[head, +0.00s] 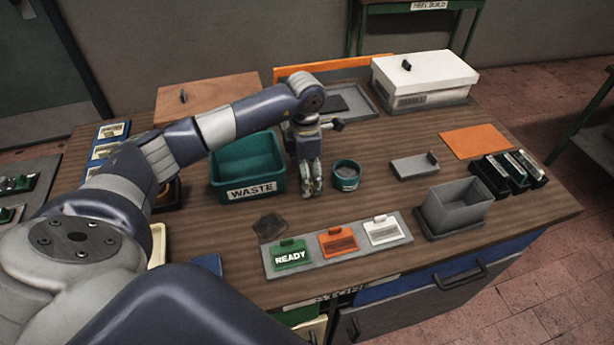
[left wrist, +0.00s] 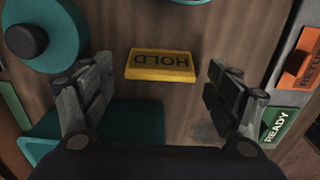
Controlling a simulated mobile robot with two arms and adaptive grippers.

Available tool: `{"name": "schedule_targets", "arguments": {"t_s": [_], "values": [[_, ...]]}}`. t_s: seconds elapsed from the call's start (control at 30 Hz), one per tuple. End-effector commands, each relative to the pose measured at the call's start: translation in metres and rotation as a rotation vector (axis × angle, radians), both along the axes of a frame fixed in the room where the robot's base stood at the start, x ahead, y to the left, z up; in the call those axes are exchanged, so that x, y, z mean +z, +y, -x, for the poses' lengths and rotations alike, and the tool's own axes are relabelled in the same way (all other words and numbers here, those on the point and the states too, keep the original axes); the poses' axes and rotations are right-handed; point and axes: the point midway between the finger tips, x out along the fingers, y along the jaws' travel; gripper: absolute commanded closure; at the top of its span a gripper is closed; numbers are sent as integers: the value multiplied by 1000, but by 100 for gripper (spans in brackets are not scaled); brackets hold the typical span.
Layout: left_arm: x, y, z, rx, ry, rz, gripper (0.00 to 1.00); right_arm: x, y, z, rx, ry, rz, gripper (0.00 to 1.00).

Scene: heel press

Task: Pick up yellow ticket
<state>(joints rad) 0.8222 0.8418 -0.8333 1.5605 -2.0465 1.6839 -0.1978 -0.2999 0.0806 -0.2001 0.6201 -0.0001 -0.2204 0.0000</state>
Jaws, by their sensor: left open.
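The yellow ticket (left wrist: 160,65), marked HOLD, lies on the brown wooden table in the left wrist view. It reads upside down there. My left gripper (left wrist: 160,80) is open, with one finger on each side of the ticket and clear gaps between; nothing is held. In the head view my left gripper (head: 311,188) points down over the table between the teal WASTE bin and a small teal cup. The ticket cannot be made out in the head view. My right gripper is not in view.
The WASTE bin (head: 248,168) stands left of the gripper, and the teal cup (head: 346,176) close on its right. A grey strip (head: 372,244) with green READY, orange and white cards lies in front. A grey box (head: 455,208) stands at right.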

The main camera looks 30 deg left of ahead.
Motion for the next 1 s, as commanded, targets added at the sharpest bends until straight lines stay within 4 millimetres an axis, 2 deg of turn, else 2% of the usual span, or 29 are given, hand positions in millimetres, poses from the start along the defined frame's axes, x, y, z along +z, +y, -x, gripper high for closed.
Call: {"name": "schedule_targets", "arguments": {"t_s": [0.1, 0.33, 0.4, 0.57, 1.0], "values": [[-8, 0, 0, 0, 1, 2, 18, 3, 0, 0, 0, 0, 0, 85], [-10, 0, 0, 0, -1, 1, 18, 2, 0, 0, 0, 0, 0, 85], [-10, 0, 0, 0, -1, 1, 31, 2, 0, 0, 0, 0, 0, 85], [-10, 0, 0, 0, -1, 1, 52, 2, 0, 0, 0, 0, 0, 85], [-7, 0, 0, 0, -2, 1, 52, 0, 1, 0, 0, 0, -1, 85]]}}
